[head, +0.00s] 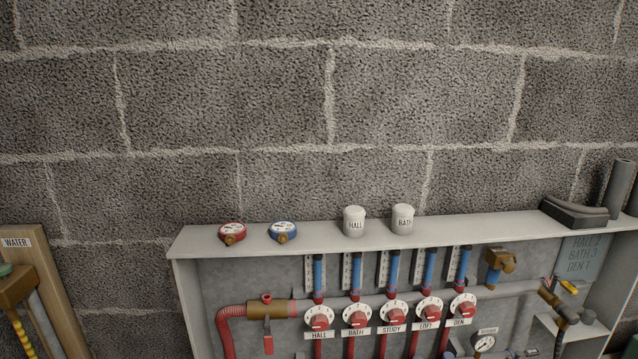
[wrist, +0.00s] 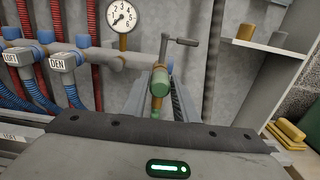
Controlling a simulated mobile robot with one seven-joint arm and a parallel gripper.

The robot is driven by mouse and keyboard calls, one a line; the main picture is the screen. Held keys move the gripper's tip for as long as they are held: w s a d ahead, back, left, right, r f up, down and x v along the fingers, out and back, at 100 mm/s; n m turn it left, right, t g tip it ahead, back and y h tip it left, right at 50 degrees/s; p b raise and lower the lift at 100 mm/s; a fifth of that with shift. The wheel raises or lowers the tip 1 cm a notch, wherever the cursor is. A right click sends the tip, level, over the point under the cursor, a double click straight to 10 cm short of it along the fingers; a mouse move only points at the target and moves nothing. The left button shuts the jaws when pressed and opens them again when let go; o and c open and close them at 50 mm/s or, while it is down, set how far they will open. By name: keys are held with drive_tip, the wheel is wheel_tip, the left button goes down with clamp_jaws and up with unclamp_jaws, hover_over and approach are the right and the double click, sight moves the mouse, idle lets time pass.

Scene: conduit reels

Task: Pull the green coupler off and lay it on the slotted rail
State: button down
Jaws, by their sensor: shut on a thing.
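The green coupler (wrist: 160,82) shows in the middle of the wrist view, with a brass-coloured part just below it and a small green piece lower down. My gripper (wrist: 159,92) is shut on it, its grey housing filling the bottom of that view. A grey pipe with a dark lever (wrist: 181,41) stands directly above the coupler in the picture. I cannot tell whether the coupler is still joined to that pipe. I cannot make out the coupler or my gripper for certain in the head view, and I cannot pick out the slotted rail in either view.
A grey cabinet (head: 330,236) holds red-and-white dials, blue tubes and a pressure gauge (head: 485,341).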

drive_tip(key=shift+s, duration=0.15)
drive_tip(key=shift+s+d+p, duration=0.15)
drive_tip(key=shift+s+p, duration=0.05)
drive_tip(key=shift+s, duration=1.25)
drive_tip(key=shift+s+d+p, duration=0.1)
drive_tip(key=shift+s+p, duration=0.05)
drive_tip(key=shift+s, duration=1.25)
